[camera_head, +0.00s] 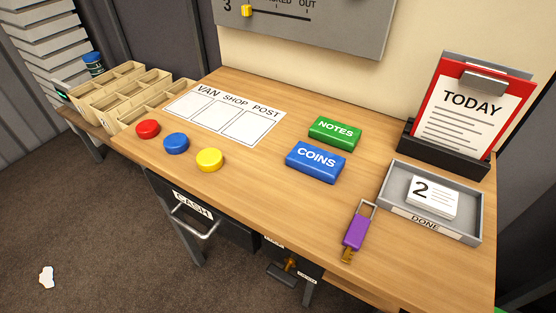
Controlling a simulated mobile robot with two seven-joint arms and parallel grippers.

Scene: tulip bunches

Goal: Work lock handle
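Below the table's front edge, a dark unit with a brass-coloured part (291,264) shows; it may be the lock handle, but it is small and partly hidden by the tabletop. A label above it is cut off by the edge. To its left is a dark drawer marked CASH (193,205) with a pale bar handle (196,229); it looks closed. A purple tagged item (355,232) with a metal loop and a brass-coloured end lies on the tabletop near the front right. Neither of my grippers is in view.
The wooden table (240,172) holds red (148,128), blue (175,143) and yellow (209,159) discs, NOTES (335,133) and COINS (315,161) blocks, a DONE tray (388,200) with cards, and a TODAY clipboard (475,110). A white scrap (46,277) lies on the floor.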

